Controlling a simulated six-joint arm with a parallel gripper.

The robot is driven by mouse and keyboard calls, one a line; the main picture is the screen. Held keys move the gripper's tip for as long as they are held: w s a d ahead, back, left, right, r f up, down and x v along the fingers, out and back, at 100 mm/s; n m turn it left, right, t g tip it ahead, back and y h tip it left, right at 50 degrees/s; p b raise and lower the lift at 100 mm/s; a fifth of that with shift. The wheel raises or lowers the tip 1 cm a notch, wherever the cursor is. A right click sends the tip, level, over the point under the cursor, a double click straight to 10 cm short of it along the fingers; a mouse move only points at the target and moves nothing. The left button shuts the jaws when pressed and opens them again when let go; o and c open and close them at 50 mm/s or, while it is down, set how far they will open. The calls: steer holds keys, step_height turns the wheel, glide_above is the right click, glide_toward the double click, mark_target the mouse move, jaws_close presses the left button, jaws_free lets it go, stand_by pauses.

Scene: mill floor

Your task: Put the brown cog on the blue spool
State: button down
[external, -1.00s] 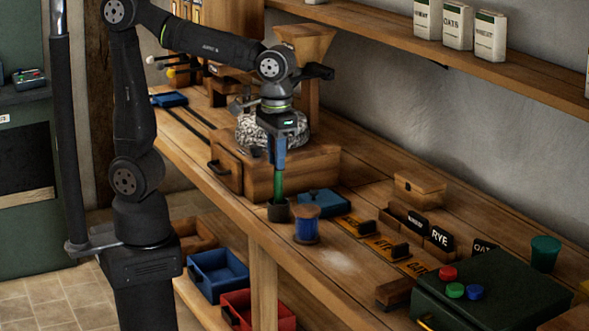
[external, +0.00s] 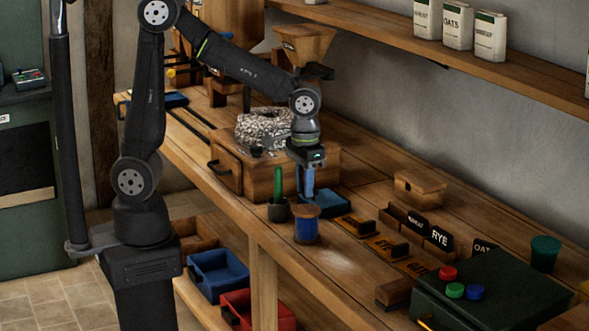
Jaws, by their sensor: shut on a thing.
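The blue spool (external: 306,230) stands upright on the bench, with a brown disc-like top and a brown base. My gripper (external: 306,197) points straight down just above the spool, with its blue fingers at the level of the spool's top. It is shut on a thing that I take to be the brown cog. The cog's outline cannot be told apart from the spool's brown top, so I cannot tell whether it touches the spool.
A green upright piece in a dark pot (external: 278,208) stands close left of the spool. A blue box (external: 328,201) lies behind right. A wooden box (external: 258,170) is behind left. Label blocks (external: 385,245) and a dark green case (external: 490,290) stand to the right.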

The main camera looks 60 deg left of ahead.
steer(key=shift+f, duration=1.35)
steer(key=shift+f, duration=0.2)
steer(key=c, duration=1.3)
jaws_free()
steer(key=shift+o, duration=0.2)
steer(key=shift+r, duration=0.15)
step_height(320, 180, up, 12)
steer(key=shift+r, duration=0.1)
